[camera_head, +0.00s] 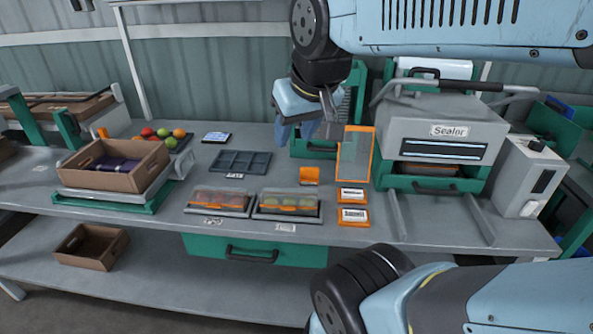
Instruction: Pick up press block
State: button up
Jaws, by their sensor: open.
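My gripper (306,122) hangs open and empty above the back of the bench, pointing down, left of the sealer. A small orange block (309,176) stands on the bench below and in front of it, apart from it; it may be the press block, but I cannot tell for certain. An upright orange-framed clear panel (355,155) stands to the right of that block. Part of the area behind my gripper is hidden by it.
Two trays with orange-edged lids (219,201) (287,205) lie at the front. Two orange-framed labels (353,216) (351,195) lie beside them. A grey divided tray (240,162) is behind. The grey sealer (441,127) stands right; a brown crate (117,164) sits left.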

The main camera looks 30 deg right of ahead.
jog(key=o, duration=0.3)
jog(key=shift+w, duration=0.15)
jog(key=o, duration=0.7)
jog(key=shift+m+g, duration=0.8)
jog(key=shift+m, duration=0.1)
jog(key=w+d, duration=0.1)
jog(key=w, duration=0.1)
jog(key=w+d+f, duration=0.1)
jog(key=w, duration=0.2)
jog(key=w+d, duration=0.1)
jog(key=w, duration=0.2)
jog(key=shift+d+f, duration=0.15)
jog(key=shift+d, duration=0.1)
jog(key=shift+o, duration=0.2)
jog(key=m+g, duration=0.4)
jog(key=m, duration=0.1)
send_over(309, 169)
jog(key=d, duration=0.1)
notch_tip(309, 169, down, 17)
notch_tip(309, 169, down, 7)
jog(key=shift+f, duration=0.15)
jog(key=shift+a+f, duration=0.2)
jog(key=shift+f, duration=1)
jog(key=shift+a+f, duration=0.2)
jog(key=shift+f, duration=1.5)
